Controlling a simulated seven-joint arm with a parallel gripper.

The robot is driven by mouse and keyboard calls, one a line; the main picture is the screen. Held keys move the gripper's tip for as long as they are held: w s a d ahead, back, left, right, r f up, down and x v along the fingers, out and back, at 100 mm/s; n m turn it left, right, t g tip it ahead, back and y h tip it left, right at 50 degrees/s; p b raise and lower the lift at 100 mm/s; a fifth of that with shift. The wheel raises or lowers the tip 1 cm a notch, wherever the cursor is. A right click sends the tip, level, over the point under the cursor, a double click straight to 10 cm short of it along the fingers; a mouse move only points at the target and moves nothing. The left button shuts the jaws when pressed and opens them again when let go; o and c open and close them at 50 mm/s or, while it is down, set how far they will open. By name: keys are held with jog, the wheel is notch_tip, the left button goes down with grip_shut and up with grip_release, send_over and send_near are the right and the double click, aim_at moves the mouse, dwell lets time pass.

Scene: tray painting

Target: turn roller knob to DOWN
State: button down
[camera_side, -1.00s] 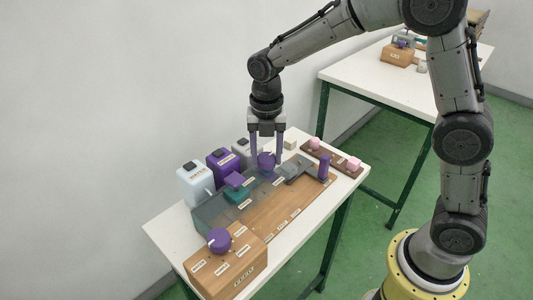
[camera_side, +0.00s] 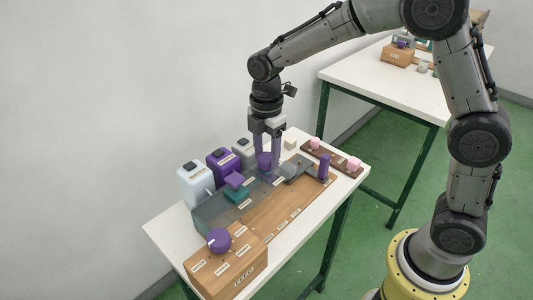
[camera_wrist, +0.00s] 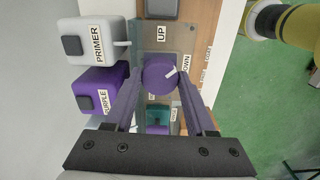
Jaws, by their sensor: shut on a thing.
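The roller knob (camera_wrist: 157,78) is a round purple knob with a white pointer line. In the wrist view it sits between the UP label (camera_wrist: 161,33) above it and the DOWN label (camera_wrist: 186,66) to its right. Its pointer slants to the upper right, towards DOWN. My gripper (camera_wrist: 160,86) is shut on the knob, with one purple finger on each side. In the side view the knob (camera_side: 264,160) is partly hidden by the fingers.
A white PRIMER box (camera_wrist: 90,42) and a purple box (camera_wrist: 92,90) stand left of the knob in the wrist view. In the side view, a wooden FEED box with a purple knob (camera_side: 219,240) is at the near end, and a purple post (camera_side: 324,167) stands to the right.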

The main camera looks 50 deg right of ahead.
aim_at(267, 156)
jog(key=m, duration=0.4)
jog(key=shift+r+m, duration=0.1)
jog(key=shift+m, duration=2)
jog(key=shift+c, duration=1.2)
grip_release()
notch_tip(267, 156, up, 14)
jog(key=shift+d, duration=0.1)
